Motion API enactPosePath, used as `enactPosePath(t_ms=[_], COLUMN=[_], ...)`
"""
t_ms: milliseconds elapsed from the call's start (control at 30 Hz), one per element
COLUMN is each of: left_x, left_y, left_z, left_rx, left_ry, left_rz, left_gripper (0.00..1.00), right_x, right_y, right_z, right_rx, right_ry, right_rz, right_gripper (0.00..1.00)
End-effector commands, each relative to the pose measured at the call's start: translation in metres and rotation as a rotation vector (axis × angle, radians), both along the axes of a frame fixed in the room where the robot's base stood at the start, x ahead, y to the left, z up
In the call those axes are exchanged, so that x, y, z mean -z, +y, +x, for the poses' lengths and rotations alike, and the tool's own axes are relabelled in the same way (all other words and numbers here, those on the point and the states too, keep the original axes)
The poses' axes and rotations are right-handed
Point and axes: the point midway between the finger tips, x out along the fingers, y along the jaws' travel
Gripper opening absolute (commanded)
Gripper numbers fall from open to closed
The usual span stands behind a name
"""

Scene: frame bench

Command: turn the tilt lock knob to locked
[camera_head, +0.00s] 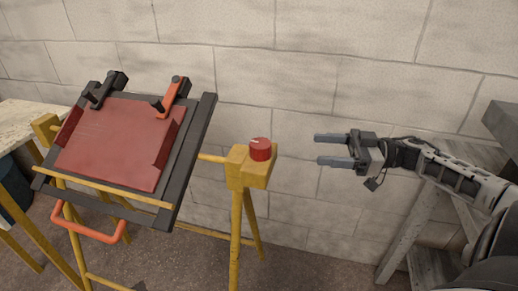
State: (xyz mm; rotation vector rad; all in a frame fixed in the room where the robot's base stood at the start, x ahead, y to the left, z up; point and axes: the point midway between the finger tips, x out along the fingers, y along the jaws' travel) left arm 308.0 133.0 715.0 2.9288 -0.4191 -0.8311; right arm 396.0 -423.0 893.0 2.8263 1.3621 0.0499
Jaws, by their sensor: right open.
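The tilt lock knob (260,149) is a red round knob with a pale mark on its top. It sits on the yellow block (247,172) at the right post of the yellow frame. My right gripper (317,149) is to the right of the knob, pointing left toward it. Its two fingers are apart and nothing is between them. A visible gap separates the fingertips from the knob. My left gripper is not in view.
A tilted dark frame (195,150) with a red panel (115,143) stands left of the knob. An orange clamp (173,93) and a black clamp (103,90) sit on its upper edge. An orange handle (88,232) hangs below. A grey wooden stand (408,235) is at right.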

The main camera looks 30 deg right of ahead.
Motion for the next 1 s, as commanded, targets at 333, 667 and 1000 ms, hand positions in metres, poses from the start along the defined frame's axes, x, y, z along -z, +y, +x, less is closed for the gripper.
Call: enactPosePath(t_ms=[333,667,1000], left_x=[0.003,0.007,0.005], left_y=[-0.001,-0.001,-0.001], left_z=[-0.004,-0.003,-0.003], left_rx=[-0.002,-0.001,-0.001], left_ry=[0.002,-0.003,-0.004], left_rz=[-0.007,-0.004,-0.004], left_gripper=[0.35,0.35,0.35], right_x=[-0.015,-0.016,-0.015], right_y=[0.017,0.077,0.119], right_z=[0.012,0.054,0.082], right_rx=[-0.076,-0.073,-0.071], right_ry=[0.027,0.023,0.028], right_rz=[-0.013,-0.009,-0.010], right_gripper=[0.64,0.64,0.64])
